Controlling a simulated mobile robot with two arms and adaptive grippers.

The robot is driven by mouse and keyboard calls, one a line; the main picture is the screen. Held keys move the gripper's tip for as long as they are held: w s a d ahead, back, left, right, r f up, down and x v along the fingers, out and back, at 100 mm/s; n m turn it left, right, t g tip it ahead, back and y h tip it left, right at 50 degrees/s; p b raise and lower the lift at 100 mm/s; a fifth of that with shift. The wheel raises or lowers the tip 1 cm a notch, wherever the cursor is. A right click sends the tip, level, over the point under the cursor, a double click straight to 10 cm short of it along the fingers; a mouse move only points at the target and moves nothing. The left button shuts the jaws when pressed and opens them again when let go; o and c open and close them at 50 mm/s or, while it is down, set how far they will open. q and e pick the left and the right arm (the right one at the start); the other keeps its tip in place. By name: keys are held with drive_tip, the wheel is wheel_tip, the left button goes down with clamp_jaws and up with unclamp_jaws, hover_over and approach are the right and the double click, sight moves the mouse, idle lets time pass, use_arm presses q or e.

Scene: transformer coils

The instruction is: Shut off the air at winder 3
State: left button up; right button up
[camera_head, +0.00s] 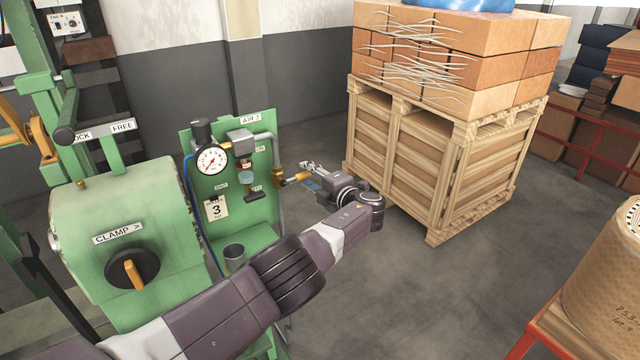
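The green air panel (188,148) stands left of centre, with an "AIR 3" label (250,119) on top and a "3" card (216,208). Its pipe on the right side carries a brass valve fitting (278,172) with an orange lever (297,178) pointing right, roughly level. ON and OFF labels sit above and below beside the pipe. My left gripper (309,176) is at the lever's outer end, its fingers apart, one above and one below. Whether either finger touches the lever is too small to tell. My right gripper is not in view.
A round gauge (212,159), a regulator and a blue hose are on the panel. The green winder housing (118,215) with a CLAMP knob (132,269) is at left. A wooden crate (400,145) stacked with boxes stands close right of my gripper. The grey floor (420,290) in front is clear.

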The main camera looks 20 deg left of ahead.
use_arm(q)
drive_tip(key=v, duration=1.2)
drive_tip(key=shift+d+f, duration=0.2)
